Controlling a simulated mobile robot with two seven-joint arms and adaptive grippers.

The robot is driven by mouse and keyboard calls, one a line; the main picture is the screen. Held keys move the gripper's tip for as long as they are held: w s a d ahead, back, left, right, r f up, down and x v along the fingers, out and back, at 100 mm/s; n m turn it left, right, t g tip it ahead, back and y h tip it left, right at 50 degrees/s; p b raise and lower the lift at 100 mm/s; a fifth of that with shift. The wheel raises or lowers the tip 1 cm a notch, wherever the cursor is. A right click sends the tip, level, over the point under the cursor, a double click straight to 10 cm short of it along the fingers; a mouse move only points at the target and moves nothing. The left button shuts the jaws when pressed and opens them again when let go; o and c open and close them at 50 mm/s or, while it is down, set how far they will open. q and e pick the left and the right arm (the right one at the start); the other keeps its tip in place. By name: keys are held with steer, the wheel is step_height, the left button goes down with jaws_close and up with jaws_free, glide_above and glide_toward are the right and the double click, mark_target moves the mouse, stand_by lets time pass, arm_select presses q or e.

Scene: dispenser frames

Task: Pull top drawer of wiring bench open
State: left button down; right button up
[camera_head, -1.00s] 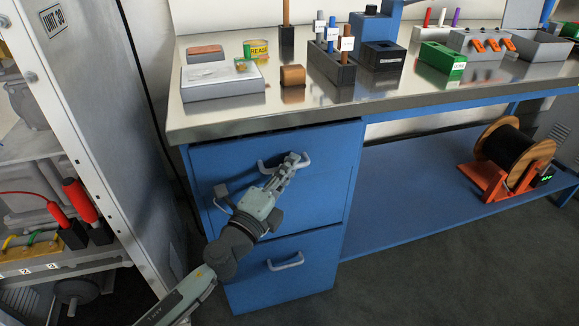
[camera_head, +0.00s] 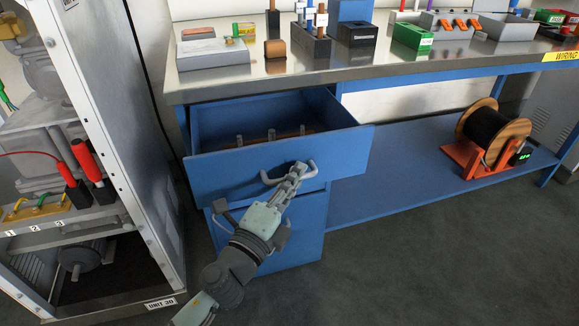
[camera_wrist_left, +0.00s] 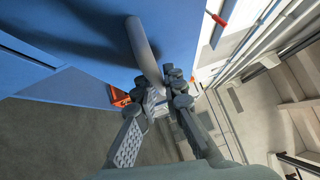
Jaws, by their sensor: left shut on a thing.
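The blue top drawer (camera_head: 230,169) of the wiring bench (camera_head: 215,88) stands well out from under the steel top, and its inside shows. Small upright pieces (camera_head: 271,135) stand inside it. My left gripper (camera_head: 296,172) is shut on the drawer's grey bar handle (camera_head: 268,179), near its right end. The handle (camera_wrist_left: 143,48) also shows in the left wrist view, running down between the fingers of the left gripper (camera_wrist_left: 160,95). My right gripper is not in view. My left arm hides part of the lower drawers.
A grey cabinet (camera_head: 118,130) with open front stands close on the left. A cable spool (camera_head: 494,137) on an orange stand sits on the blue lower shelf (camera_head: 400,165). Dark floor (camera_head: 420,260) in front is clear. Several small items stand on the bench top.

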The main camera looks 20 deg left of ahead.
arm_select(q)
steer(key=shift+s+d+b, duration=0.2)
steer(key=shift+s+d, duration=0.35)
steer(key=shift+s, duration=0.25)
steer(key=shift+s+d+b, duration=0.2)
steer(key=shift+s+d, duration=0.35)
steer(key=shift+s, duration=0.3)
steer(key=shift+s+d+b, duration=0.2)
steer(key=shift+s+d, duration=0.35)
steer(key=shift+s, duration=0.25)
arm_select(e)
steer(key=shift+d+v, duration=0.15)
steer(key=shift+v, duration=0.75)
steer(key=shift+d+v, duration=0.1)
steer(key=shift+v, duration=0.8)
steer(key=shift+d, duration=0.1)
arm_select(q)
steer(key=c, duration=1.6)
jaws_free()
steer(key=v, duration=1.2)
steer(key=shift+f, duration=0.1)
